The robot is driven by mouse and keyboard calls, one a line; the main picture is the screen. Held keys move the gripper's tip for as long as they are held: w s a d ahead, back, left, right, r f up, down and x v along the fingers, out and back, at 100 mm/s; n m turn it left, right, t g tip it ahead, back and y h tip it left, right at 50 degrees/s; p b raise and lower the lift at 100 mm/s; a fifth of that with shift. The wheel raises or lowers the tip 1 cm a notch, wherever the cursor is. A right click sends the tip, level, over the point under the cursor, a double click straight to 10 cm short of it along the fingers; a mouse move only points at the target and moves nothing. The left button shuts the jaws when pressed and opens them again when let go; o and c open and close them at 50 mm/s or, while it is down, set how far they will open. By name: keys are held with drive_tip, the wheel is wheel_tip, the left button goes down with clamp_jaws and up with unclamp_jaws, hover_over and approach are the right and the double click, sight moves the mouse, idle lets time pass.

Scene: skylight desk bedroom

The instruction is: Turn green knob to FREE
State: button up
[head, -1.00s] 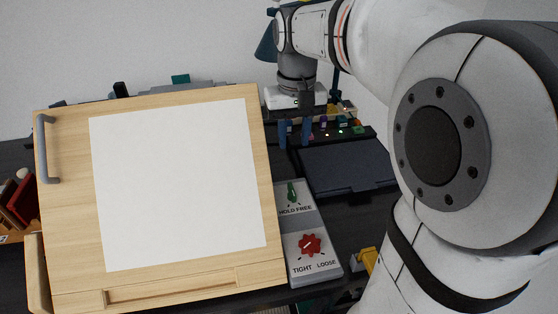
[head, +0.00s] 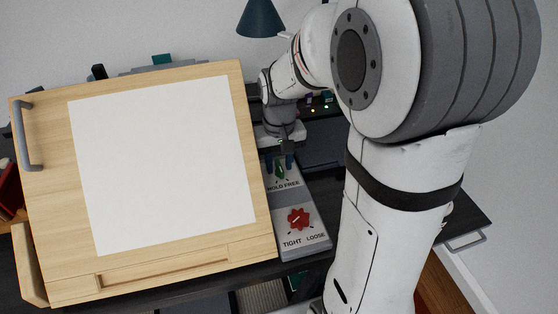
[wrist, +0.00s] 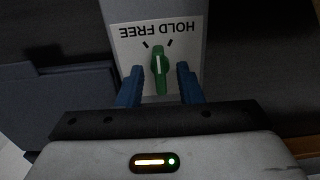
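The green knob (head: 280,171) is on the far end of a light grey panel (head: 310,238), above the words HOLD FREE. In the wrist view, the knob (wrist: 160,70) shows a white line and stands nearly straight up in the picture, with two black tick marks beyond it. The lettering appears upside down there, FREE at left. I cannot tell which mark the knob points to. My gripper (wrist: 160,71) is open, with one blue finger on each side of the knob and gaps between. In the head view, my gripper (head: 280,160) is at the knob.
A red knob (head: 298,218) marked TIGHT and LOOSE sits nearer on the same panel. A tilted wooden drawing board (head: 255,190) with white paper (head: 165,160) stands close at left. A dark blue lamp (head: 260,18) is behind. Small lit items (head: 318,102) lie at the back.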

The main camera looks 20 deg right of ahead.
clamp_jaws()
idle(0.3)
drive_tip(key=shift+n, duration=0.3)
drive_tip(key=shift+n+b, duration=0.3)
drive_tip(key=shift+n, duration=2.5)
unclamp_jaws()
